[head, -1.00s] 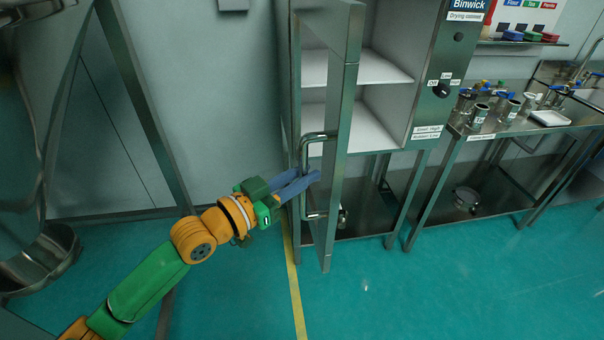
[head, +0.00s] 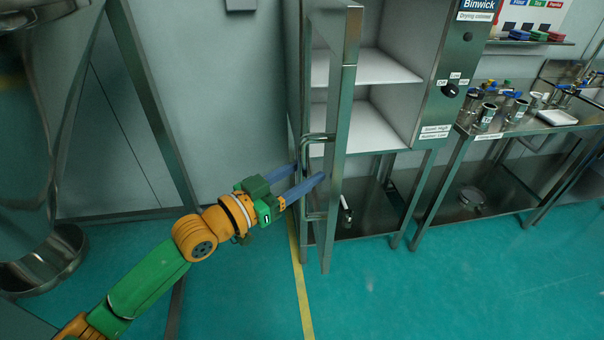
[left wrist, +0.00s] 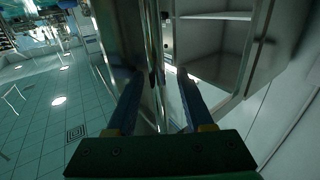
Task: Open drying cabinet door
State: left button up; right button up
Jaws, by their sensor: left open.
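The drying cabinet (head: 437,115) stands at the centre right in the head view, with its shelves (head: 372,68) exposed. Its door (head: 341,118) is swung open and seen nearly edge-on. A metal bar handle (head: 317,138) is on the door's left face. My left gripper (head: 310,172) is open at the handle, with its blue fingers spread and the handle bar between or very close to them. In the left wrist view, my left gripper (left wrist: 159,74) has its fingers apart on either side of the door-edge area, and the cabinet interior shows at the right. My right gripper is out of view.
A steel bench (head: 500,128) with several containers stands right of the cabinet. A large shiny metal vessel (head: 35,235) is at the far left. The green floor (head: 400,290) in front is clear, with a yellow line (head: 303,290) running across it.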

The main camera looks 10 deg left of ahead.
pick_arm(q)
jog(key=b+v, duration=0.2)
jog(key=v, duration=0.5)
jog(key=shift+b, duration=0.4)
